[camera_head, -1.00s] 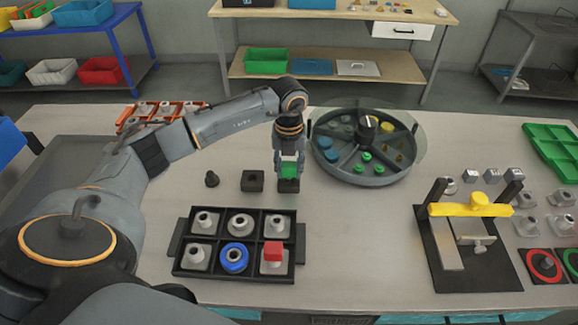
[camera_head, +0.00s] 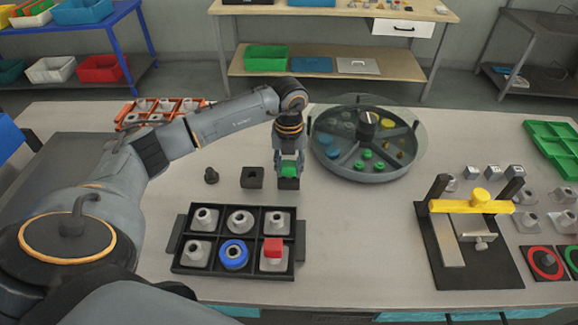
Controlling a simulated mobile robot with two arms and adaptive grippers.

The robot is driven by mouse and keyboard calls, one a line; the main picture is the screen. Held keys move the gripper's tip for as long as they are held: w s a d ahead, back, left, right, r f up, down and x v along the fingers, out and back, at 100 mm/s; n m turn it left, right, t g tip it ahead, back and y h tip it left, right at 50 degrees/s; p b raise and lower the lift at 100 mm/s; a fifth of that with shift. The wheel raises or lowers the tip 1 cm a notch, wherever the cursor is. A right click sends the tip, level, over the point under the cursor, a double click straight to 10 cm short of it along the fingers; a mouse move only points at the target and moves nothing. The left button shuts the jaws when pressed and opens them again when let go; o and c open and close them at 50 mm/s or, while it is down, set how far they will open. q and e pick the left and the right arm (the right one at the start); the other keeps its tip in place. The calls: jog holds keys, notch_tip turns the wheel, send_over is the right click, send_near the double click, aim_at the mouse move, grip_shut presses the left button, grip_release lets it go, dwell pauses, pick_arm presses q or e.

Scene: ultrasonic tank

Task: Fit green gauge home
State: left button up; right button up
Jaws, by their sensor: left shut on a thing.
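The green gauge (camera_head: 289,170) is a small green block at the fingertips of my left gripper (camera_head: 289,163), which is shut on it and points down. Directly below the green gauge is a small black block (camera_head: 288,184) on the table; the gauge's lower end meets its top, and I cannot tell how deep it sits. A second black block (camera_head: 252,178) with a hole in its top stands just left of it. My right gripper is not in view.
A black tray (camera_head: 238,273) holds grey fittings, a blue ring and a red-topped piece in front. A round sorting dish (camera_head: 368,172) stands behind right. A black fixture with a yellow bar (camera_head: 470,206) is at right.

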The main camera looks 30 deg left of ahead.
pick_arm(q)
jog(key=shift+f, duration=0.25)
jog(key=shift+s+f+b, duration=0.15)
jog(key=shift+f+b, duration=0.05)
jog(key=shift+b, duration=0.1)
dwell(1.3)
jog(key=o, duration=1.3)
jog(key=shift+c, duration=0.2)
jog(key=shift+r, duration=0.25)
notch_tip(320, 180, up, 12)
jog(key=shift+f, duration=0.2)
